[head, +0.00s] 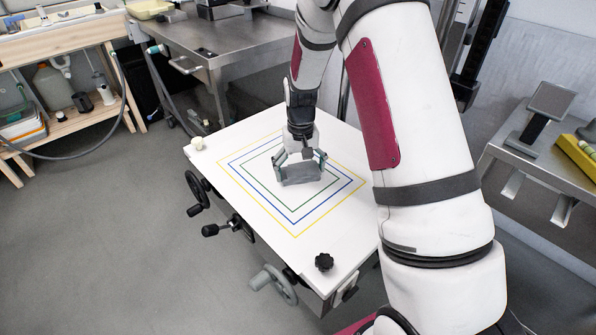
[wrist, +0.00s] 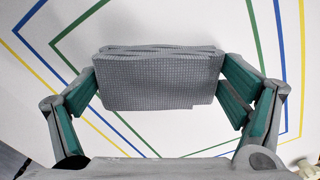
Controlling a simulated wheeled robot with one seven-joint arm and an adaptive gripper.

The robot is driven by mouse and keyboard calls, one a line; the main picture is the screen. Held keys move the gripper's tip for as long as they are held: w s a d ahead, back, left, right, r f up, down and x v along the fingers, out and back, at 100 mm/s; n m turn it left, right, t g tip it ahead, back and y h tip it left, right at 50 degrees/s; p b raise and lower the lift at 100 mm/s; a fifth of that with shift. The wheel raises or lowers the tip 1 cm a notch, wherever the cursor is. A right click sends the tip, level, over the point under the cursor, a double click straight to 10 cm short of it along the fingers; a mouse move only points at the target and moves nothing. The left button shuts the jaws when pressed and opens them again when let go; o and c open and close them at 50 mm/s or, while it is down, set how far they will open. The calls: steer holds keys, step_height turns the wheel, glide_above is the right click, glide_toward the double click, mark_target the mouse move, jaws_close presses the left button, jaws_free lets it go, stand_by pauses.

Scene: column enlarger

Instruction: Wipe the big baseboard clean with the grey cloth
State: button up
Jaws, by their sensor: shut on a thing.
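The big baseboard (head: 245,192) is a white board with nested yellow, blue and green rectangle outlines. It also fills the background of the wrist view (wrist: 160,25). My gripper (head: 301,165) is over the middle of the outlines, pointing down. It is shut on the folded grey cloth (head: 300,175), which is waffle-textured and sits between the two fingers in the wrist view (wrist: 160,80). The cloth is at or just above the board; I cannot tell whether it touches. My arm hides the board's right part. I see no clear dirt on the visible part.
A black knob (head: 323,262) stands at the board's front corner and a small cream knob (head: 197,143) at its left corner. Handwheels (head: 274,284) and cranks stick out below the front-left edge. A steel bench (head: 215,45) stands behind, a side table (head: 535,150) at right.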

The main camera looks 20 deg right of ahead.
mark_target(288, 177)
steer(key=shift+a, duration=0.1)
steer(key=shift+s+a+p, duration=0.15)
steer(key=shift+s+a, duration=0.1)
steer(key=shift+a, duration=0.45)
steer(key=shift+s+a+p, duration=0.1)
steer(key=shift+s+a, duration=0.15)
steer(key=shift+a, duration=0.4)
steer(key=shift+s+a+p, duration=0.15)
steer(key=shift+s+a, duration=0.1)
steer(key=shift+a, duration=0.45)
steer(key=shift+a, duration=0.15)
steer(key=shift+s+a+p, duration=0.15)
steer(key=shift+s+a, duration=0.05)
steer(key=shift+a, duration=0.45)
steer(key=shift+s+a+p, duration=0.15)
steer(key=shift+s+a, duration=0.1)
steer(key=shift+a, duration=0.4)
steer(key=shift+s+a+p, duration=0.15)
steer(key=shift+s+a, duration=0.05)
steer(key=shift+a, duration=0.45)
steer(key=shift+a, duration=0.1)
steer(key=shift+s+a+p, duration=0.1)
steer(key=shift+s+a, duration=0.15)
steer(key=shift+a, duration=0.4)
steer(key=shift+s+a+p, duration=0.15)
steer(key=shift+s+a, duration=0.05)
steer(key=shift+a, duration=0.5)
steer(key=shift+s+a+p, duration=0.1)
steer(key=shift+s+a, duration=0.15)
steer(key=shift+a, duration=0.4)
